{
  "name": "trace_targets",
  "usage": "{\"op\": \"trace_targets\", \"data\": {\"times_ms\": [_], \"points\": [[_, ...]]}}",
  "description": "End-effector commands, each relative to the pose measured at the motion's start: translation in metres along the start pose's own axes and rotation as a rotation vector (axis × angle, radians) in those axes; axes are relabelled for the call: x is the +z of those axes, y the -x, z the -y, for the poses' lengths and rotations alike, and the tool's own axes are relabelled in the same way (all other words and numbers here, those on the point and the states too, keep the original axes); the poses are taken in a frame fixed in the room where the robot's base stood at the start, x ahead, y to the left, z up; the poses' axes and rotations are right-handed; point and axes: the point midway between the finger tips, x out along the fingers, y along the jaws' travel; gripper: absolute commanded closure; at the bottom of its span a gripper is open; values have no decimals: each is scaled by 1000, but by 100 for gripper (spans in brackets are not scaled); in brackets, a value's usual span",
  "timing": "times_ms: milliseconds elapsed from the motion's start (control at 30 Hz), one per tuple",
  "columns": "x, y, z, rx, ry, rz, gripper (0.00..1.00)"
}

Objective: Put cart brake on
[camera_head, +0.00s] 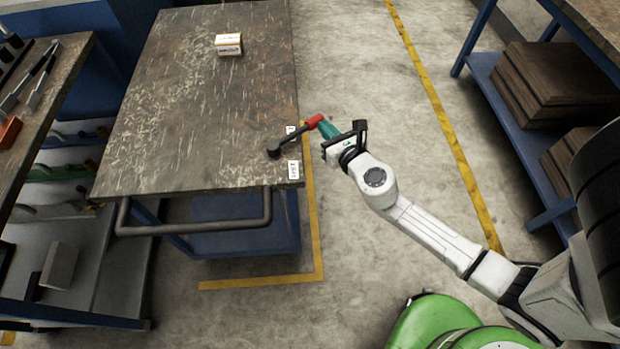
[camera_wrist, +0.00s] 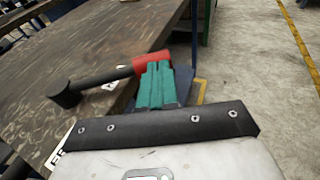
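The cart (camera_head: 180,120) has a worn dark top and a tubular push handle (camera_head: 195,229) at its near end. The brake lever (camera_head: 293,140) is black with a red grip and lies across the cart's right edge, its grip pointing away and right. In the wrist view the lever's red grip (camera_wrist: 148,63) shows just beyond my teal fingertips. My gripper (camera_head: 322,126) is at the grip end of the lever, at or very near touching it. In the wrist view my gripper's fingers (camera_wrist: 157,85) look together, with no gap seen. Whether they touch the red grip is unclear.
White labels (camera_head: 293,170) sit on the cart's right edge near the lever. A small box (camera_head: 228,44) stands at the cart's far end. A tool bench (camera_head: 45,90) is at left, a shelf with brown boards (camera_head: 550,85) at right. Floor between cart and shelf is clear.

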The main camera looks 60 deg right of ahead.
Motion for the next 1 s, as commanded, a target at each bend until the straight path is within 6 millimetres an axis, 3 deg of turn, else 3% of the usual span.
{"op": "trace_targets", "data": {"times_ms": [1000], "points": [[6, -4, 2, -7, -5, 5, 100]]}}
